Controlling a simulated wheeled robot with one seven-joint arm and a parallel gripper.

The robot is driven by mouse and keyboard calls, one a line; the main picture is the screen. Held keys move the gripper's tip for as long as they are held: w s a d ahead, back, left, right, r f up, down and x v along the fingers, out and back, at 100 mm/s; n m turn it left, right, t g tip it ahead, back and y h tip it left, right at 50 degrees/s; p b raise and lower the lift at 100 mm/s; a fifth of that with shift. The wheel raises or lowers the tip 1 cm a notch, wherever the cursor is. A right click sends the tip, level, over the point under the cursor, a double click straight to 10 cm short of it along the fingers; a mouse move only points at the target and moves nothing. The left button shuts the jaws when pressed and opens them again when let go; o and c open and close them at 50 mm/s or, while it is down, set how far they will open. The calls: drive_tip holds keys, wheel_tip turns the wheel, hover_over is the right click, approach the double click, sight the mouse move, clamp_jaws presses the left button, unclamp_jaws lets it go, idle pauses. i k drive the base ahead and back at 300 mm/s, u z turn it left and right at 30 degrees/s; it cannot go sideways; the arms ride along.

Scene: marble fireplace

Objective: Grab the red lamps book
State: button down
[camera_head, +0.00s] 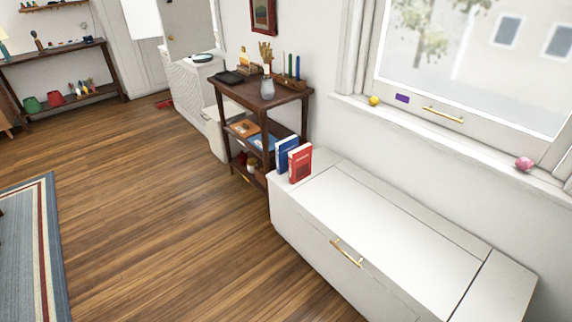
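My gripper is not in this view.
A dark wooden shelf stand (292,95) with a vase and candles is behind the books. The window sill above holds a yellow ball (374,100) and a pink object (524,164). The wooden floor (170,200) left of the chest is clear. A striped rug (30,245) lies at far left.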

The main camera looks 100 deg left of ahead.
sight(299, 158)
drive_tip(key=u, duration=2.95)
drive_tip(key=k, duration=0.5)
drive_tip(key=z, duration=0.75)
drive_tip(key=k, duration=0.8)
drive_tip(key=u, duration=0.05)
drive_tip(key=i, duration=0.65)
drive_tip(key=u, duration=1.05)
drive_tip(key=i, duration=1.15)
drive_tip(key=u, duration=0.1)
